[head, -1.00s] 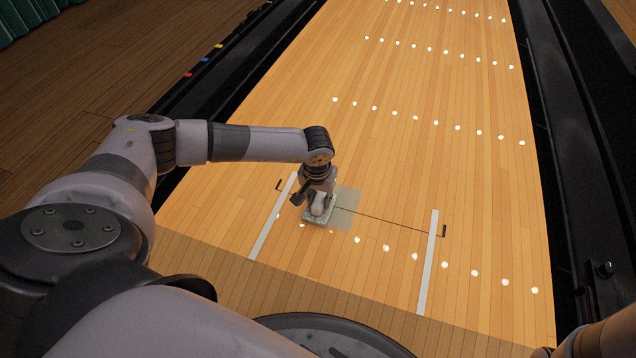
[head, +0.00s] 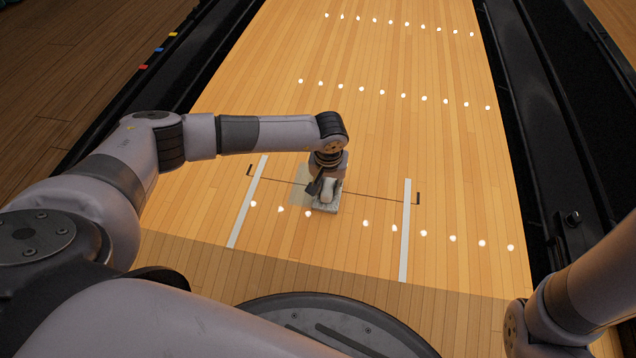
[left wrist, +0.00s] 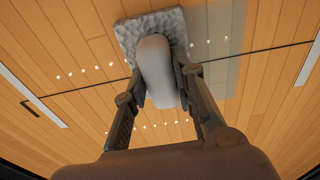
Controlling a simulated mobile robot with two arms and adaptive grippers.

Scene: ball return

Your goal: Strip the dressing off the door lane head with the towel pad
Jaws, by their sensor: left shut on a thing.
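The towel pad (head: 326,207) is a grey, textured square with a pale rounded handle. It lies on the lane between two white lines. My left gripper (head: 325,185) points down over it and is shut on the handle, whose rounded top (left wrist: 157,70) shows between the fingers in the left wrist view. The dressing is a dull, pale patch (head: 299,188) on the boards, just left of the pad. In the left wrist view the patch (left wrist: 228,65) shows right of the pad. The pad and gripper hide part of it. My right gripper is out of view.
The lane (head: 400,130) is flat and open around the pad, with rows of bright dots. A thin dark line crosses it between the white lines (head: 405,232). Dark channels (head: 530,150) run along both sides. My right arm is at lower right.

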